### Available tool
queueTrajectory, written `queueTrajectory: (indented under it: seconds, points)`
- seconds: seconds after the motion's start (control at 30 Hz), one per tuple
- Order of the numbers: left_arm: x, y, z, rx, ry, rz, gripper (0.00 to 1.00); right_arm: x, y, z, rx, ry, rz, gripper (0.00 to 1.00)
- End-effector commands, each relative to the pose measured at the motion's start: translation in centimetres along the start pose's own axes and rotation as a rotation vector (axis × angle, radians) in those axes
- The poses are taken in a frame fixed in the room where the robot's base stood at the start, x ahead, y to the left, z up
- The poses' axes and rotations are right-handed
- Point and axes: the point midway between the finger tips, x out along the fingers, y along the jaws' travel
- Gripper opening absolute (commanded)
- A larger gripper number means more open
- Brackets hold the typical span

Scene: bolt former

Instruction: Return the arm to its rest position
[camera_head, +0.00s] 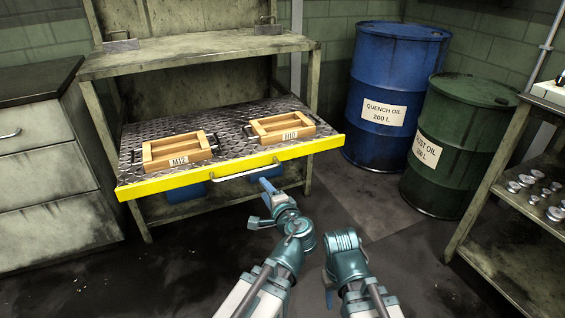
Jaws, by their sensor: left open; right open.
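My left arm comes in from the bottom, and its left gripper (262,205) is open and empty. It hangs in front of the yellow front edge of the drawer, apart from the handle. My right arm (345,258) is folded low at the bottom middle. A small part of the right gripper (328,288) shows beside it, pointing down; its fingers are mostly hidden, and I see nothing held.
The pulled-out drawer (235,165) of the workbench (195,52) bears an M12 tray (178,152) and an M10 tray (283,128), both empty. A blue drum (392,85) and green drum (446,145) stand right. Metal parts (527,180) lie on the right shelf.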

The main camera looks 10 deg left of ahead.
Motion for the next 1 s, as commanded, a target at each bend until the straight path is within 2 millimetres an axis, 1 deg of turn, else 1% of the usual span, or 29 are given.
queueTrajectory:
  seconds: [0.07, 0.17, 0.27, 0.37, 0.4, 0.47, 0.5, 0.6, 0.67, 0.7, 0.87, 0.9, 1.0]
  points:
    - [0.0, 0.1, 0.1, -0.006, -0.003, 0.007, 0.5, -0.1, 0.0, 0.0, 0.0, 0.0, 0.0, 0.5]
    - [-0.3, 0.9, 0.6, -0.054, -0.032, 0.068, 0.5, -0.7, 0.1, 0.0, 0.0, 0.0, 0.0, 0.5]
    - [-1.2, 3.2, 1.6, -0.156, -0.1, 0.215, 0.5, -1.7, 0.2, 0.1, -0.001, 0.0, 0.0, 0.5]
    - [-3.5, 6.7, 2.5, -0.275, -0.196, 0.429, 0.5, -3.0, 0.3, 0.2, -0.002, -0.001, 0.001, 0.5]
    - [-4.7, 8.2, 2.7, -0.314, -0.232, 0.516, 0.5, -3.4, 0.4, 0.2, -0.003, -0.001, 0.001, 0.5]
    - [-6.7, 10.0, 2.7, -0.361, -0.283, 0.638, 0.5, -3.9, 0.4, 0.2, -0.003, -0.001, 0.001, 0.5]
    - [-7.9, 11.1, 2.7, -0.384, -0.312, 0.712, 0.5, -4.2, 0.5, 0.2, -0.004, -0.001, 0.002, 0.5]
    - [-11.1, 13.0, 2.5, -0.425, -0.374, 0.878, 0.5, -4.8, 0.5, 0.3, -0.004, -0.001, 0.002, 0.5]
    - [-13.0, 13.8, 2.3, -0.44, -0.406, 0.968, 0.5, -5.2, 0.6, 0.3, -0.005, -0.001, 0.002, 0.5]
    - [-14.3, 14.3, 2.1, -0.447, -0.425, 1.026, 0.5, -5.5, 0.6, 0.3, -0.005, -0.001, 0.002, 0.5]
    - [-19.3, 15.2, 1.5, -0.458, -0.494, 1.246, 0.5, -6.4, 0.7, 0.4, -0.006, -0.001, 0.003, 0.5]
    - [-19.7, 14.0, 1.5, -0.458, -0.497, 1.251, 0.5, -7.7, 0.8, 0.5, -0.006, -0.002, 0.003, 0.5]
    - [-20.0, 12.0, 1.5, -0.459, -0.495, 1.245, 0.5, -9.7, 1.0, 0.6, -0.005, -0.002, 0.002, 0.5]
